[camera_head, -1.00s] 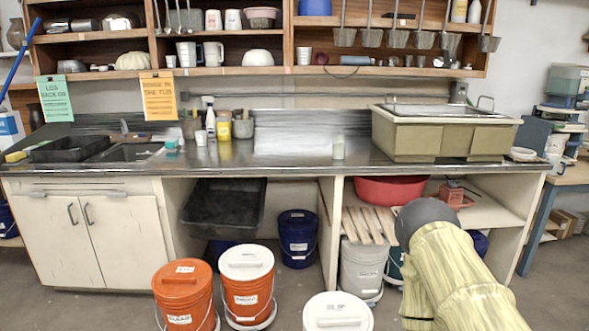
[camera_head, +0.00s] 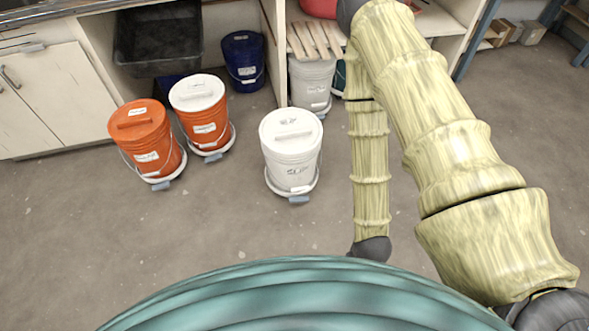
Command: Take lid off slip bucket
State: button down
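Several lidded buckets stand on the floor; their labels are too small to read, so I cannot tell which is the slip bucket. A white bucket (camera_head: 292,160) with a white lid (camera_head: 290,128) stands in the open. To its left are an orange bucket with a white lid (camera_head: 197,92) and an orange bucket with an orange lid (camera_head: 137,123). All three lids are on. My arm, in a pale yellow sleeve, bends down right of the white bucket to a dark joint. My gripper is not visible; the teal front of my body covers the bottom.
A dark blue bucket (camera_head: 243,62) and a grey bucket (camera_head: 312,84) stand under the counter. A black tub (camera_head: 158,40) hangs or rests under it at left. A slatted wooden rack (camera_head: 314,40) is above the grey bucket. The floor (camera_head: 90,230) in front is clear.

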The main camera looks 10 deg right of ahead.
aim_at(291, 129)
jog(key=i, duration=1)
